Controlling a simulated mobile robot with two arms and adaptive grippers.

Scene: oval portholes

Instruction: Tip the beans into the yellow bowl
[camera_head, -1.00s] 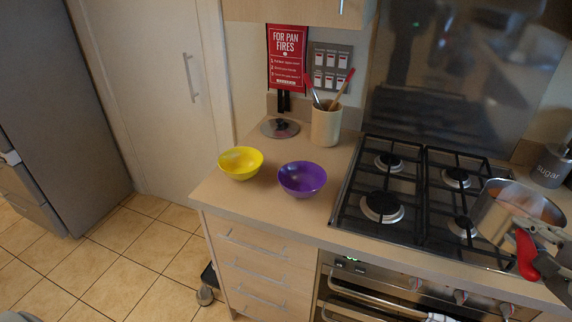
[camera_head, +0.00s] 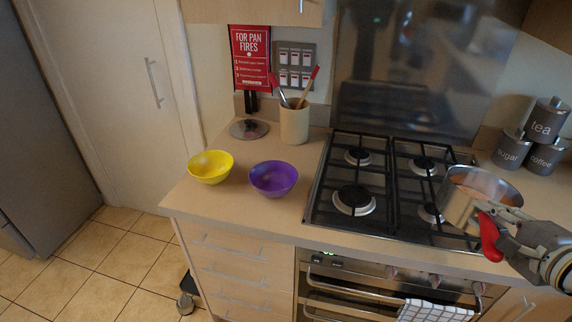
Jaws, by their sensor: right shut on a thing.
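A yellow bowl (camera_head: 211,167) sits on the left end of the worktop. A steel saucepan (camera_head: 463,209) with a red handle (camera_head: 489,236) is at the right front of the hob, and its opening faces up. Something reddish-brown shows inside it, too small to tell in detail. My right gripper (camera_head: 497,228) is shut on the saucepan at its handle. I cannot tell whether the pan touches the burner grate. My left gripper is not in view.
A purple bowl (camera_head: 274,179) stands just right of the yellow one. Behind them are a pan lid (camera_head: 249,129) and a utensil pot (camera_head: 294,124). The gas hob (camera_head: 375,185) has raised grates. Grey canisters (camera_head: 511,149) stand at the back right. The worktop in front of the bowls is clear.

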